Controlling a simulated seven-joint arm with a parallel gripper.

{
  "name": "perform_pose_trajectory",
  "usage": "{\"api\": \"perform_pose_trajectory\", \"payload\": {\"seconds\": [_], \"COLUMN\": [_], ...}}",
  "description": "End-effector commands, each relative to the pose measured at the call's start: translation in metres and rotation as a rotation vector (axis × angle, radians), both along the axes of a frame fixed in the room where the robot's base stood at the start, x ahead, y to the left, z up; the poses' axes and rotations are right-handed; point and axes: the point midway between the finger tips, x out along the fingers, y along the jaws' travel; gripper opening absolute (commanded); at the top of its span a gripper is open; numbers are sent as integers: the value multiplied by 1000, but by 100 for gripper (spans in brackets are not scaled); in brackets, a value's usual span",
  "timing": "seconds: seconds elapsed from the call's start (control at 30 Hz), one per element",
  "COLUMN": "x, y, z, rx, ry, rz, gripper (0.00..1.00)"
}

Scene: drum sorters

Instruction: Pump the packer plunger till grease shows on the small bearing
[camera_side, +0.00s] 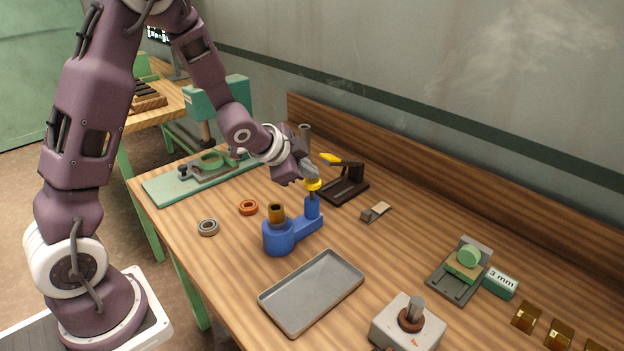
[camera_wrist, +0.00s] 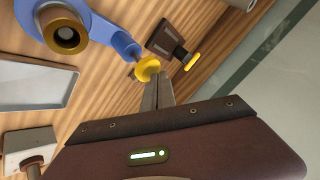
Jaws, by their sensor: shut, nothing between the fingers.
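The blue packer (camera_side: 280,238) stands on the bench, with a brass-coloured piece (camera_side: 276,214) on its round body. That piece shows a dark round opening in the wrist view (camera_wrist: 66,36). The yellow plunger knob (camera_side: 313,186) sits on a stem above the packer's side column, and also shows in the wrist view (camera_wrist: 147,68). My gripper (camera_side: 311,175) is shut and empty, its fingertips right at the knob's top; I cannot tell whether they touch. A grey ring-shaped bearing (camera_side: 208,227) and an orange ring (camera_side: 249,207) lie left of the packer. I see no grease on either.
A grey tray (camera_side: 312,292) lies in front of the packer. A dark stand with a yellow-tipped lever (camera_side: 345,180) is close behind my gripper. A green press (camera_side: 210,165) stands back left. A grey block with a post (camera_side: 408,325) is front right.

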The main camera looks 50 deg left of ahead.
Motion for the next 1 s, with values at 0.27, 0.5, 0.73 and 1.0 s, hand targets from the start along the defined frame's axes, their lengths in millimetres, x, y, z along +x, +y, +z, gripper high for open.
{"api": "perform_pose_trajectory", "payload": {"seconds": [0.27, 0.5, 0.73, 1.0], "x": [0, 0, 0, -1], "y": [0, 0, 0, 0], "z": [-3, -7, -10, -13], "rx": [-1, -1, 0, 1], "ry": [0, 1, 2, 3], "rz": [1, 1, 1, 1], "gripper": [0, 0, 0, 0]}}
